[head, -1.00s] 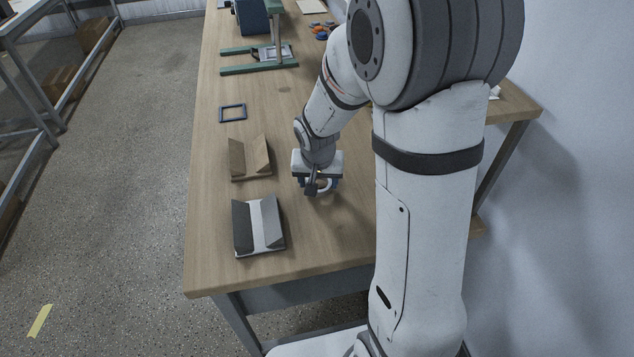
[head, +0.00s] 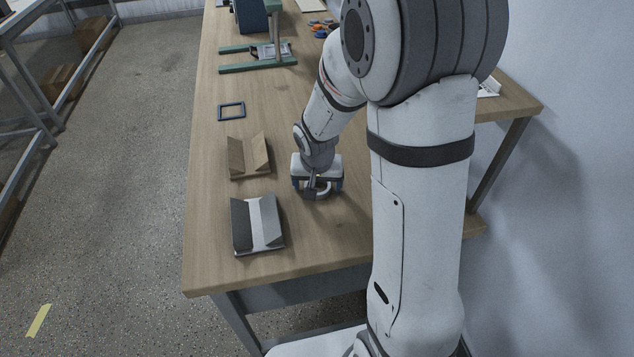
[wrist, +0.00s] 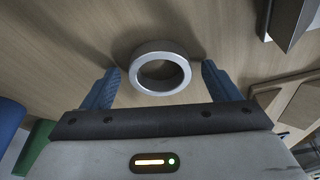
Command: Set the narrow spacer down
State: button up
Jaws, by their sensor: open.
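The narrow spacer is a short silver-grey ring (wrist: 160,72). In the wrist view it is between the two blue fingers, with a gap on each side, and it appears to rest on the wooden tabletop. My gripper (wrist: 163,88) is open around the ring and holds nothing. In the head view my gripper (head: 317,190) is low over the table, pointing down, and the ring (head: 319,194) shows partly between the fingers.
A grey V-shaped holder (head: 257,224) and a brown wooden V-shaped holder (head: 248,157) stand left of my gripper. A dark square frame (head: 231,111) lies farther back. A green-based press (head: 258,58) stands at the far end. Bare wood (head: 320,240) lies in front of the gripper.

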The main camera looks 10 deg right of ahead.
jog(key=shift+r, duration=0.1)
jog(key=shift+r+p, duration=0.25)
jog(key=shift+p, duration=0.05)
jog(key=d+v, duration=0.1)
jog(key=v, duration=1)
jog(key=s+d+r+n, duration=0.1)
jog(key=s+r+n, duration=0.2)
jog(key=s, duration=1.3)
jog(key=shift+s+d+r+y, duration=0.3)
jog(key=shift+r+y, duration=0.1)
jog(key=shift+r, duration=0.5)
